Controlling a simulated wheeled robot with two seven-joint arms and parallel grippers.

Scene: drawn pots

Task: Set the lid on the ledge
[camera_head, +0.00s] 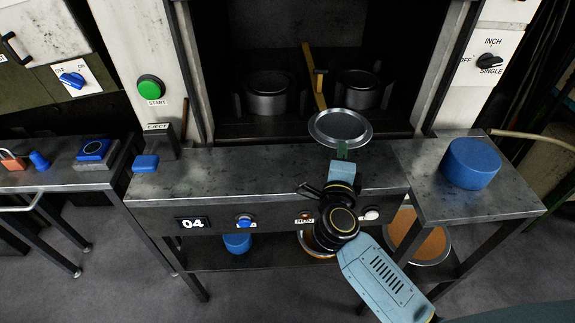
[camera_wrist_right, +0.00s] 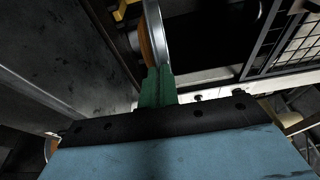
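A round grey metal lid (camera_head: 340,127) is at the front of the dark press opening. My right gripper (camera_head: 342,152) reaches up from the bottom right and is shut on the lid's near edge. In the right wrist view the lid (camera_wrist_right: 156,32) shows nearly edge-on, rising from the green fingertips (camera_wrist_right: 157,86), with an orange-brown side. The grey metal ledge (camera_head: 235,170) runs below the opening. The lid appears above and beyond its back edge; the exact height is unclear. My left gripper is not in view.
Two dark metal pots (camera_head: 268,92) (camera_head: 360,88) stand inside the opening, with a yellow bar (camera_head: 313,75) between them. A blue cylinder (camera_head: 470,163) stands on the right side table. The ledge's middle is clear.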

